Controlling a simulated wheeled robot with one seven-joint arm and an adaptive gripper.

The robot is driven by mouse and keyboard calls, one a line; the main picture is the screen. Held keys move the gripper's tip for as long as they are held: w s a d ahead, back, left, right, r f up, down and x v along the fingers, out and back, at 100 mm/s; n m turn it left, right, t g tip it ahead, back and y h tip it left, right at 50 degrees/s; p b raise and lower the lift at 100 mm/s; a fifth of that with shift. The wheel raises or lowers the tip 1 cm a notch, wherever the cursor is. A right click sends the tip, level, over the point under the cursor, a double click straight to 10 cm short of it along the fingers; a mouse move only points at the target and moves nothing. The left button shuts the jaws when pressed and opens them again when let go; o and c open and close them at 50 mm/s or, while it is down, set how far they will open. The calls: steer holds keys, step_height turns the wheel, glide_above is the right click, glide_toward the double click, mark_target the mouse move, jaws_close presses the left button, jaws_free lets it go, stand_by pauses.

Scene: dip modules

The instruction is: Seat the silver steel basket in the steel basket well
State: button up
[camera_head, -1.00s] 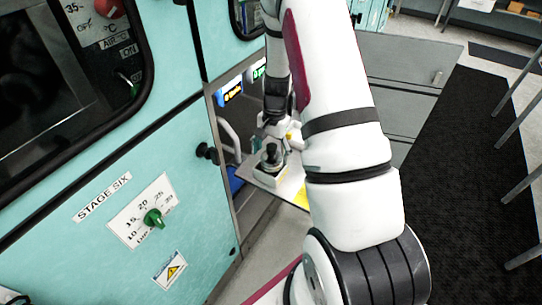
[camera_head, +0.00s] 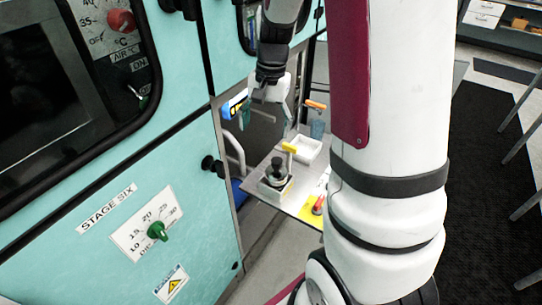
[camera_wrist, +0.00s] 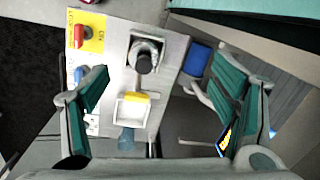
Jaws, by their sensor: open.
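I cannot tell which part is the steel basket well. My gripper (camera_head: 266,118) is open and empty, above and behind the silver piece, apart from it. In the wrist view my gripper (camera_wrist: 158,75) has its fingers wide apart, with the bench between them.
A red switch (camera_head: 318,206) on a yellow plate is at the bench's front right. The teal cabinet (camera_head: 110,180) bounds the left.

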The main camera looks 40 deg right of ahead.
steer(key=s+a+r+n+t, duration=0.2)
steer(key=s+a+r+n, duration=0.4)
steer(key=s+a+r, duration=0.45)
steer(key=s+a+r+n+t+h, duration=0.1)
steer(key=s+a+n, duration=0.3)
steer(key=s, duration=0.6)
steer(key=shift+s+r+n, duration=0.25)
steer(key=shift+r+n, duration=0.35)
steer(key=shift+r, duration=0.05)
steer(key=shift+r+t+p, duration=0.4)
steer(key=shift+r+p, duration=0.25)
steer(key=shift+r, duration=0.25)
